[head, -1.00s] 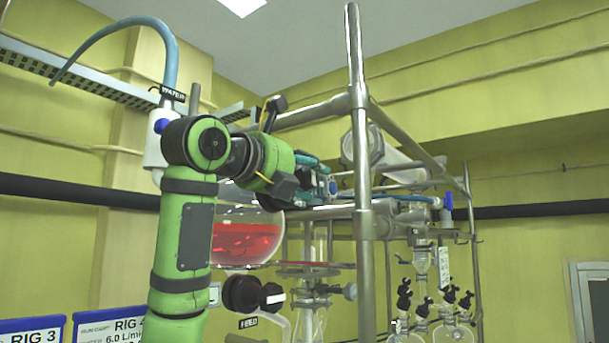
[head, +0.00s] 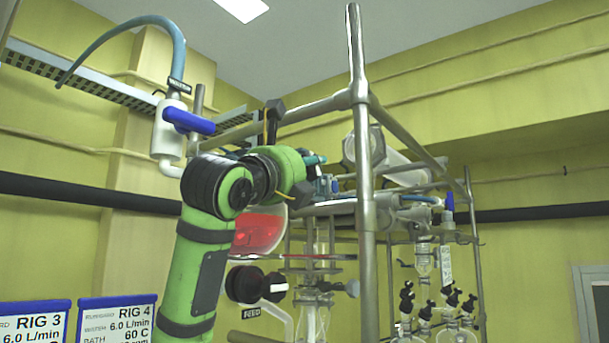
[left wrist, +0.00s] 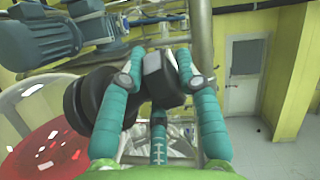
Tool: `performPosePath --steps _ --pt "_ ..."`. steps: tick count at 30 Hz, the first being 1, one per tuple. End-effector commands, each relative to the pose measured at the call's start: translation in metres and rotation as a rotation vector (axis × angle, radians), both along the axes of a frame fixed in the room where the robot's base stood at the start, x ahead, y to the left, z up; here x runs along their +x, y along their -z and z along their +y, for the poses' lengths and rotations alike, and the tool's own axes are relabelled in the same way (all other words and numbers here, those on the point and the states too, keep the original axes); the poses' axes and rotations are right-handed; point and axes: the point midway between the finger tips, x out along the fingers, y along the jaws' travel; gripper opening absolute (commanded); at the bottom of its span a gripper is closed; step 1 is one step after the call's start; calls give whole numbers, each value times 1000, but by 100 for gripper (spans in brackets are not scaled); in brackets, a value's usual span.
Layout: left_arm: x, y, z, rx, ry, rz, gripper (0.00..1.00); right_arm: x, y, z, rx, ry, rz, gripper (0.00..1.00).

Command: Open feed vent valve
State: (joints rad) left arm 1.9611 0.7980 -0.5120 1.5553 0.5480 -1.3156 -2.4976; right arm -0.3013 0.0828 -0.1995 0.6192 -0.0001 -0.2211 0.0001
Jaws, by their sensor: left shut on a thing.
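My left gripper (head: 325,177) is high at the glass rig, partly hidden behind its own green wrist in the head view. In the left wrist view its teal fingers (left wrist: 160,62) are closed on either side of a dark, faceted valve knob (left wrist: 163,82). The knob touches the fingers. Larger dark round parts (left wrist: 88,100) sit just left of it. I see no label on this knob, and its valve body is hidden. A dark round valve part (head: 245,284) stands above the FEED label (head: 251,313) in the head view. My right gripper is out of view.
A flask of red liquid (head: 258,233) is close below my wrist. A metal upright (head: 362,200) stands just right of the gripper. A blue-grey motor (left wrist: 45,42) is at upper left in the wrist view. The blue-handled water valve (head: 188,121) is above my arm.

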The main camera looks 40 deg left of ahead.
Motion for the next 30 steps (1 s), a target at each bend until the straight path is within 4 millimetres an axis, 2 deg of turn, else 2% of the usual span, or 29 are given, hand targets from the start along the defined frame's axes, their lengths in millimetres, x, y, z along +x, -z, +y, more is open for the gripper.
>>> performPosePath --steps 12,29,30 --pt "-3 -4 2 22 -62 -219 0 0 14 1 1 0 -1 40" --pt "-5 -7 2 27 -72 -261 0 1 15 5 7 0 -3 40" --pt "-5 -7 2 27 -72 -261 41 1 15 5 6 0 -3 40"
